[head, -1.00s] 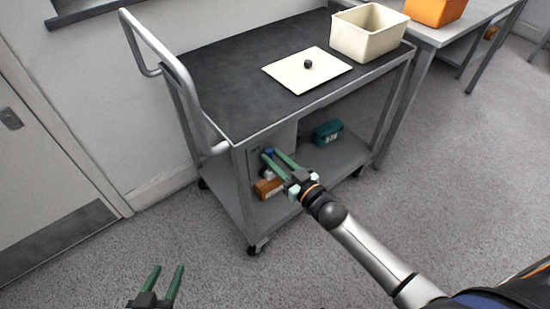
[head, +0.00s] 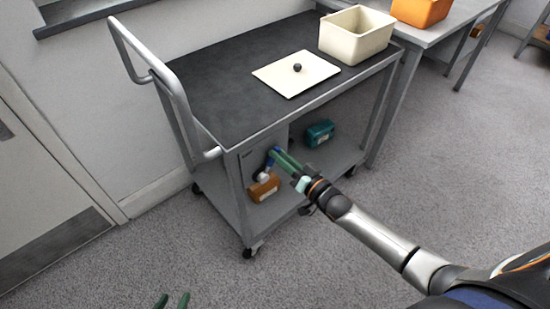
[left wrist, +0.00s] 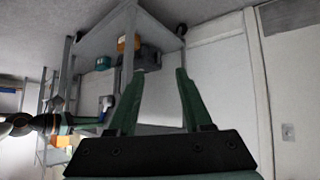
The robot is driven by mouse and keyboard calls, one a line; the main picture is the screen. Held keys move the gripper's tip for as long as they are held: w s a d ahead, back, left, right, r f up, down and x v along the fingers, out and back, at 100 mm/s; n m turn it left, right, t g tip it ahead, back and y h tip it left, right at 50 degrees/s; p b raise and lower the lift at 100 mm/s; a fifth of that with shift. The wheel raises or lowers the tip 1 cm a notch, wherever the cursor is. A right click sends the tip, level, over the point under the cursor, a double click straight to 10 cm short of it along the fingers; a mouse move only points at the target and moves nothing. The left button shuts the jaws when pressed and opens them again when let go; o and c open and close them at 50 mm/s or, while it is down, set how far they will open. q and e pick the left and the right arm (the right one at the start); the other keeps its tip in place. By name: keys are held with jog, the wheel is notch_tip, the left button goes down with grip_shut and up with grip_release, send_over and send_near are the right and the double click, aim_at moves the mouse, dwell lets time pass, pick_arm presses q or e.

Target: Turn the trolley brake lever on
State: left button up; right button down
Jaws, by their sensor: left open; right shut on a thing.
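The grey trolley (head: 222,88) stands against the wall. A light panel under its top carries the brake lever, whose blue grip (head: 271,158) shows at my right gripper (head: 277,155). The right gripper is shut on the lever grip and its fingers hide part of it. A white round part (head: 264,176) sits just below the grip. My left gripper (head: 172,301) is open and empty over the floor at the bottom edge; its open fingers also show in the left wrist view (left wrist: 158,98).
On the trolley top lie a cream lid (head: 293,77) with a dark knob and a cream bin (head: 352,47). An orange-brown box (head: 265,188) and a teal box (head: 320,133) are on the lower shelf. A table (head: 437,37) holding an orange bin stands at right. Open floor is in front.

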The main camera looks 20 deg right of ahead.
pick_arm(q)
jog(key=w+r+m+t+h+b, duration=0.1)
jog(key=w+r+t, duration=0.3)
jog(key=r, duration=0.4)
jog(key=w+r+m+t+b, duration=0.1)
jog(key=w+r+t, duration=0.3)
jog(key=r, duration=0.5)
jog(key=shift+h+b, duration=0.4)
jog(key=shift+b, duration=0.2)
pick_arm(e)
jog(key=shift+w+d+f+m, duration=0.15)
jog(key=shift+d+f+m, duration=0.4)
jog(key=shift+m, duration=0.4)
jog(key=shift+w+d+f+m, duration=0.2)
jog(key=shift+d+f+m, duration=0.3)
jog(key=shift+m, duration=0.5)
jog(key=shift+w+d+f+m, duration=0.15)
jog(key=shift+d+f+m, duration=0.35)
jog(key=shift+m, duration=0.45)
pick_arm(q)
jog(key=shift+a, duration=0.1)
pick_arm(e)
jog(key=shift+a+f, duration=0.1)
jog(key=c, duration=0.6)
grip_release()
jog(key=shift+c, duration=0.2)
jog(key=shift+s, duration=0.1)
